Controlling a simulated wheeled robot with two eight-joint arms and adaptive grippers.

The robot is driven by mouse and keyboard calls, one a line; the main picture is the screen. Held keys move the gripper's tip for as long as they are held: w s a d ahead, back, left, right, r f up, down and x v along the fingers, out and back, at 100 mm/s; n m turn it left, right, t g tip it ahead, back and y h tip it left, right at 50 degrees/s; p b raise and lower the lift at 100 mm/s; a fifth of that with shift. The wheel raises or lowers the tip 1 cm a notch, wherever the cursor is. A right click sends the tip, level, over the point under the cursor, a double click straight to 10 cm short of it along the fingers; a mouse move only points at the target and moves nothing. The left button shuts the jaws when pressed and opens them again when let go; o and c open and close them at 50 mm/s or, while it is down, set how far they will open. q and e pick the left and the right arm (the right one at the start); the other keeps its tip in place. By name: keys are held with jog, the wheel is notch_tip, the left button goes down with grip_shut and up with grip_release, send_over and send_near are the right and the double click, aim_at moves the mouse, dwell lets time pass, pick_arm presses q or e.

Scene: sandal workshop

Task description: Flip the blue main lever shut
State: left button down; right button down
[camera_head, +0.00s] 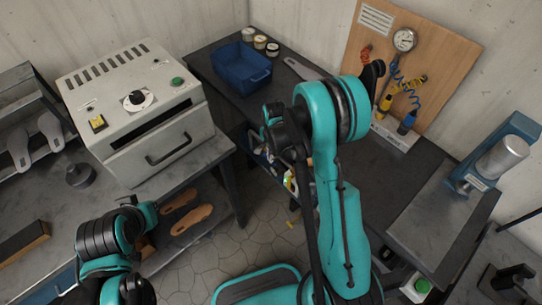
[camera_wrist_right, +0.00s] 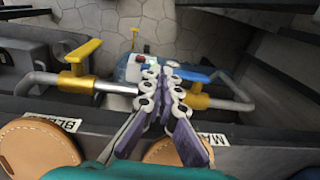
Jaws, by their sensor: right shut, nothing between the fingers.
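The blue main lever (camera_wrist_right: 190,74) shows in the right wrist view, on a brass valve (camera_wrist_right: 196,97) on the right part of a pipe. A label reading MAIN (camera_wrist_right: 213,140) appears upside down below it. The lever's handle points left from the valve, roughly along the pipe. My right gripper (camera_wrist_right: 161,70) is shut and empty. Its fingertips overlap the handle's left end in the picture; I cannot tell whether they touch. In the head view my right arm hides the lever. My left arm is at the lower left there, with no fingers visible.
A yellow lever (camera_wrist_right: 83,50) on a second brass valve stands to the left, by a BLEED label (camera_wrist_right: 70,124). In the head view, a grey oven (camera_head: 150,125) stands left and a blue bin (camera_head: 241,67) at the back.

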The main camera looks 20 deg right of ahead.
aim_at(273, 164)
jog(key=shift+f, duration=0.15)
jog(key=shift+s+d+f+t+b, duration=0.1)
jog(key=shift+s+f+t+b, duration=0.15)
jog(key=shift+b, duration=0.3)
jog(key=f+b, duration=0.1)
jog(key=b, duration=0.1)
jog(key=shift+s+d+f+b, duration=0.1)
jog(key=shift+s+f+b, duration=0.05)
jog(key=shift+f+b, duration=0.25)
jog(key=shift+s+f+t+y+b, duration=0.15)
jog(key=shift+f+t+y+b, duration=0.25)
jog(key=shift+t+b, duration=0.3)
jog(key=shift+f+b, duration=0.35)
jog(key=shift+b, duration=0.2)
jog(key=shift+f+b, duration=0.4)
jog(key=shift+b, duration=0.15)
